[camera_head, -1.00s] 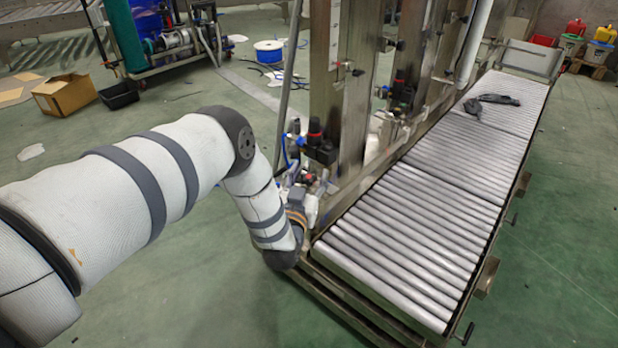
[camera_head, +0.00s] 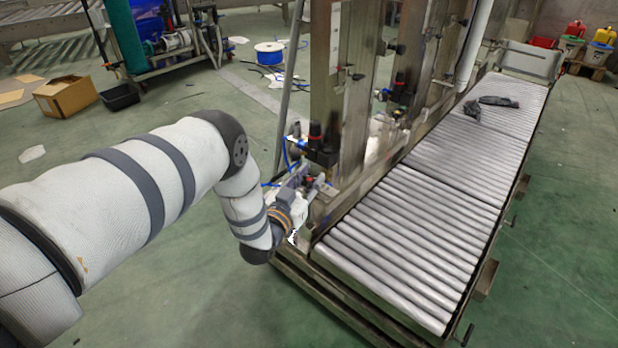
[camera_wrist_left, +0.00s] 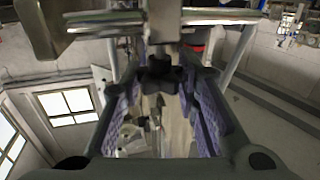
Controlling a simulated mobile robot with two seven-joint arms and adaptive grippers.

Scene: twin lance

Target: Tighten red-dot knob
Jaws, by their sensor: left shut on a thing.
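A black lobed knob (camera_wrist_left: 160,74) sits under a metal bar at the upper middle of the left wrist view. No red dot can be made out on its visible side. My left gripper (camera_wrist_left: 163,86) has its purple-padded fingers on either side of the knob and is shut on it. In the head view my left gripper (camera_head: 308,186) is at the lower part of the steel frame, beside the near end of the roller conveyor. The knob cannot be made out there. My right gripper is not in view.
The steel frame (camera_head: 325,70) rises behind my gripper. A black fitting with a red top (camera_head: 316,140) is close above it. The roller conveyor (camera_head: 400,240) runs to the back right, with dark items (camera_head: 495,101) lying on it. Green floor is open at left.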

